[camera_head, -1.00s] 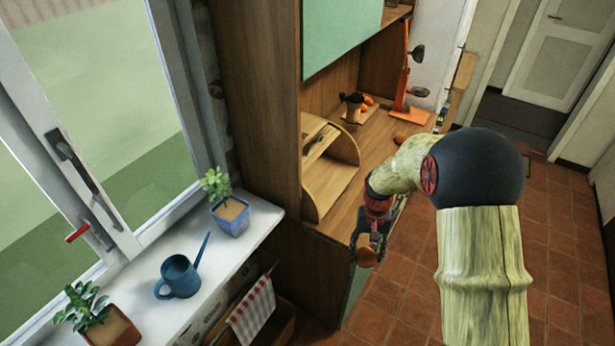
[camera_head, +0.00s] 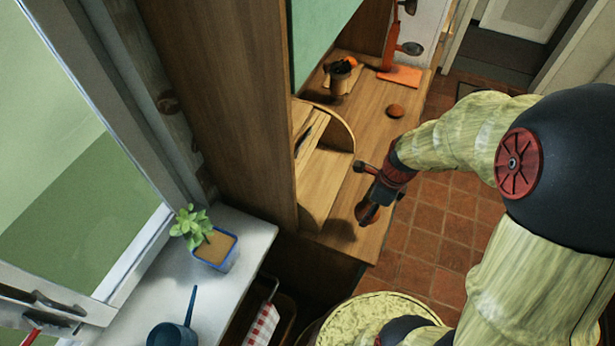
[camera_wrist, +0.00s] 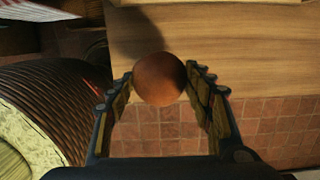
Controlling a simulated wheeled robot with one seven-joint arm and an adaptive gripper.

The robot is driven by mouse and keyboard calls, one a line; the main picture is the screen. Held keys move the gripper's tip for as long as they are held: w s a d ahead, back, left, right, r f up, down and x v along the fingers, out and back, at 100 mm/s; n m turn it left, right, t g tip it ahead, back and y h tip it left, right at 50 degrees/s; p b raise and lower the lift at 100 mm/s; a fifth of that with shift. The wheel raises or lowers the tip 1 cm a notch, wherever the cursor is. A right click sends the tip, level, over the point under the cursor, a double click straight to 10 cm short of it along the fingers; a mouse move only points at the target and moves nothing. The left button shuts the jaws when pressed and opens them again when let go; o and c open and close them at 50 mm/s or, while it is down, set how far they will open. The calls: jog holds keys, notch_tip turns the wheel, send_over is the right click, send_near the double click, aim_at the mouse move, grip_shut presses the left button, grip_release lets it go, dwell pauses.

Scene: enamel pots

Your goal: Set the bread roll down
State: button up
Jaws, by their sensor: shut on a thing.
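The bread roll (camera_wrist: 159,79) is round and brown, and sits between the two fingertips of my gripper (camera_wrist: 160,88) in the wrist view. In the head view my gripper (camera_head: 369,209) is over the near end of the wooden counter (camera_head: 372,125), with the roll (camera_head: 366,212) at its tip. My gripper is shut on the roll. A dark shadow lies on the wood beside it in the wrist view, and the roll appears held above the surface. A second brown, roll-like thing (camera_head: 396,111) lies farther back on the counter.
An open wooden bread box (camera_head: 325,165) stands left of my gripper. The counter's right edge drops to the tiled floor (camera_head: 437,230). Bare wood lies around my gripper.

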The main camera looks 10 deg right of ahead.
jog(key=b, duration=0.2)
send_over(306, 199)
jog(key=s, duration=0.2)
jog(key=shift+a+f, duration=0.15)
jog(key=shift+f, duration=0.6)
notch_tip(306, 199, down, 5)
jog(key=shift+f+b, duration=0.2)
jog(key=shift+b, duration=0.95)
jog(key=shift+a, duration=0.1)
jog(key=shift+f, duration=0.2)
jog(key=o, duration=0.9)
jog(key=shift+w, duration=0.1)
jog(key=shift+o, duration=0.3)
notch_tip(306, 199, up, 12)
jog(key=s+d+p, duration=0.1)
jog(key=p, duration=0.2)
jog(key=shift+d, duration=0.25)
